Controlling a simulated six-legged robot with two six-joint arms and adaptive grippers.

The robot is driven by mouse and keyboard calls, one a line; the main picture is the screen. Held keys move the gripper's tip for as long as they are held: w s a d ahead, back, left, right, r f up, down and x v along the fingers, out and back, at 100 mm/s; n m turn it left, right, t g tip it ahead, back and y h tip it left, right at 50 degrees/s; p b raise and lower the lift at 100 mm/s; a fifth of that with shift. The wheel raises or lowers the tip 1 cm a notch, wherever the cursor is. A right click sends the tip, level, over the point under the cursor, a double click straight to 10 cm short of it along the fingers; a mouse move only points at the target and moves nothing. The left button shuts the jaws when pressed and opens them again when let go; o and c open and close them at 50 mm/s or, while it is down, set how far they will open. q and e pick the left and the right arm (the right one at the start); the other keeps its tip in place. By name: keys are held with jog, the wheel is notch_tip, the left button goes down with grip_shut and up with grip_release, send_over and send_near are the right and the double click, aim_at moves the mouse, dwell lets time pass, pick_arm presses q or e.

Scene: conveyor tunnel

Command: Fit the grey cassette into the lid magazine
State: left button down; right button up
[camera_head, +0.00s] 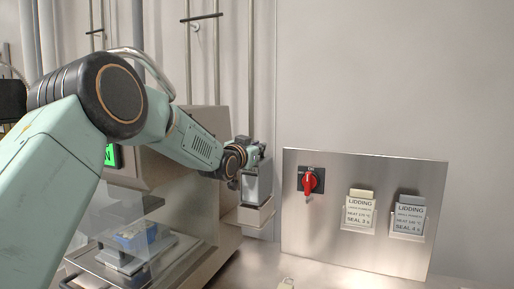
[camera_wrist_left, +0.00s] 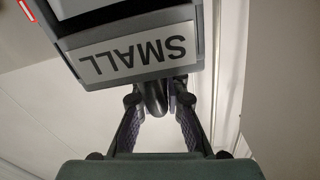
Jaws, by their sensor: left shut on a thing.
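My left gripper (camera_head: 246,156) is at the right side of the sealing machine. It is shut on the grey cassette (camera_head: 257,184), which hangs upright below it. In the left wrist view the cassette (camera_wrist_left: 136,72) shows a white label reading SMALL, upside down. The gripper's fingers (camera_wrist_left: 158,98) close around a dark knob or handle at its edge. A pale ledge-like part (camera_head: 257,214), which looks like the lid magazine, sticks out from the machine right under the cassette. I cannot tell whether the cassette's lower end is inside it or just above. My right gripper is not in view.
The sealing machine (camera_head: 213,191) has a clear guard with a blue item (camera_head: 137,236) behind it. Pipes run up the back wall.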

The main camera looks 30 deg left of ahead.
aim_at(257, 167)
pick_arm(q)
jog(key=shift+r, duration=0.1)
dwell(0.4)
jog(key=shift+w+p, duration=0.1)
jog(key=shift+p, duration=0.2)
jog(key=shift+f+b, duration=1.7)
jog(key=shift+f, duration=1.5)
jog(key=c, duration=1.3)
grip_release()
jog(key=s, duration=1.2)
jog(key=shift+d, duration=0.3)
